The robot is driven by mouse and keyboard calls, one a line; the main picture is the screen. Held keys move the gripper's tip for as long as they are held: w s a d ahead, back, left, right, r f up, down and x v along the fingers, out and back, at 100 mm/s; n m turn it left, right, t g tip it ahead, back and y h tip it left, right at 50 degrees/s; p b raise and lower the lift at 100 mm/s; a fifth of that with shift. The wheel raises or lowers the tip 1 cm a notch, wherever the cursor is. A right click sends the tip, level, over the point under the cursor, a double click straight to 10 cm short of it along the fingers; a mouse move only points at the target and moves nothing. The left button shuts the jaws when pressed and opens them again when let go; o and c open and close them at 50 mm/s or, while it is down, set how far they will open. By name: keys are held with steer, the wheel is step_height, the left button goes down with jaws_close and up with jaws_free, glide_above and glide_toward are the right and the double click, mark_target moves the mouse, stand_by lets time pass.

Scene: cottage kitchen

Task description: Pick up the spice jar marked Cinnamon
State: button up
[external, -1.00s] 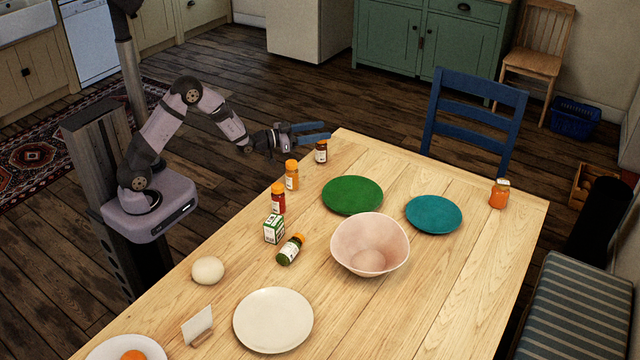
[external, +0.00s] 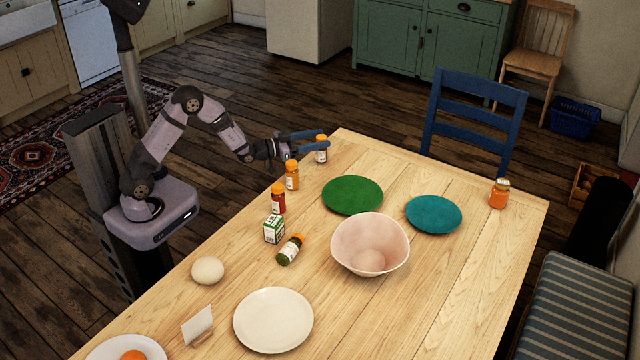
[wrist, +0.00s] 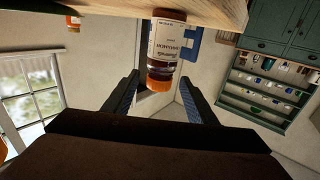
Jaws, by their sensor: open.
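A dark brown spice jar with an orange lid and a white label (external: 321,157) stands upright at the table's far left corner. In the wrist view, which is upside down, the jar (wrist: 165,48) is large and near the centre; its label print is small and inverted, so I cannot read it surely. My gripper (external: 314,141) is open, with its blue fingers level with the jar's upper part. In the wrist view the fingertips (wrist: 160,80) lie on either side of the lid, with a gap at each side.
An orange spice jar (external: 292,177), a red one (external: 278,200) and a green-white box (external: 273,229) line the left edge. A green jar (external: 290,250) lies tipped over. A green plate (external: 352,194) and pink bowl (external: 345,245) are to the right.

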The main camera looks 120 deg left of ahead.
mark_target(325, 137)
steer(key=shift+p+x, duration=0.4)
steer(key=shift+x, duration=2.15)
steer(key=shift+d+r, duration=0.1)
steer(key=shift+c, duration=0.7)
jaws_close()
